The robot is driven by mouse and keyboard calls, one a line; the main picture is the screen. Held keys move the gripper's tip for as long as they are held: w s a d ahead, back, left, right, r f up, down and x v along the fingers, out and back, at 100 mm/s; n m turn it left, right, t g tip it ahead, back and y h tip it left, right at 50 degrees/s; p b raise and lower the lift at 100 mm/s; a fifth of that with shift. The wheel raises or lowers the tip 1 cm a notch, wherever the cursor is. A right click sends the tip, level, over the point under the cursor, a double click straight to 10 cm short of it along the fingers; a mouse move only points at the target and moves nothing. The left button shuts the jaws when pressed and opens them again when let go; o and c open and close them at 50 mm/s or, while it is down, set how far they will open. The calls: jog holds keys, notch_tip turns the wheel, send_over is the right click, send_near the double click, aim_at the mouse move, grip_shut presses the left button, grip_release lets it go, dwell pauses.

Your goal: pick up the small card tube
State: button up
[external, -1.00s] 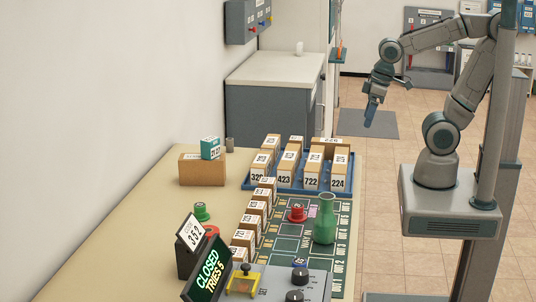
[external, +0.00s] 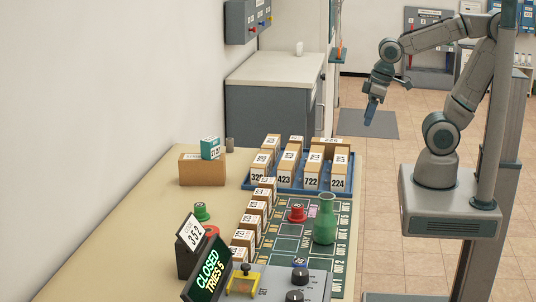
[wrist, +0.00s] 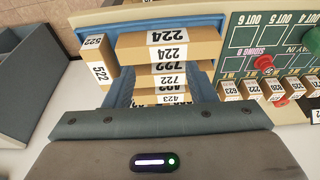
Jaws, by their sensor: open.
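A small grey-brown upright cylinder (external: 229,145) stands at the back of the beige table, beside the teal-and-white box; it looks like the card tube, though it is too small to be certain. A small white cylinder (external: 299,48) stands on the grey cabinet. My gripper (external: 371,113) points down, to the right of the table and well away from both cylinders. It is open and empty. In the wrist view its fingers (wrist: 163,88) show in front of the numbered boxes, and neither cylinder can be made out.
A blue tray (external: 258,186) holds several numbered boxes. More boxes line the green board (external: 285,245), where a green bottle (external: 325,222) stands. A brown box (external: 202,170) carries the teal box (external: 210,148). The grey cabinet (external: 268,115) stands behind. Floor right of the table is open.

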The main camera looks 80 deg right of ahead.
jog(key=w+a+r+m+t+y, duration=0.1)
jog(key=w+a+r+t, duration=0.15)
jog(key=w, duration=0.95)
jog(key=w+a+r+m+t+y, duration=0.15)
jog(key=w+r+t, duration=0.25)
jog(key=w, duration=0.9)
jog(key=w+d+m+t+h, duration=0.1)
jog(key=w+d+m+h, duration=0.1)
jog(key=w, duration=0.5)
jog(key=w+d+m+t+h, duration=0.1)
jog(key=w+d+t+h, duration=0.15)
jog(key=w, duration=0.45)
jog(key=w+d+f+m+g+h, duration=0.2)
jog(key=d+f+m+g+h, duration=0.1)
jog(key=f+h, duration=0.25)
jog(key=w+d+f+m+g+h, duration=0.2)
jog(key=d+f+m+g+h, duration=0.15)
jog(key=f, duration=0.35)
send_near(230, 139)
jog(key=shift+w+f+h+p, duration=0.15)
jog(key=shift+f+h+p, duration=0.25)
jog(key=shift+f, duration=0.15)
jog(key=shift+x, duration=1.05)
jog(key=p+x, duration=0.1)
jog(key=x, duration=0.4)
jog(key=shift+w+d, duration=0.1)
jog(key=shift+d, duration=0.05)
jog(key=c, duration=1.1)
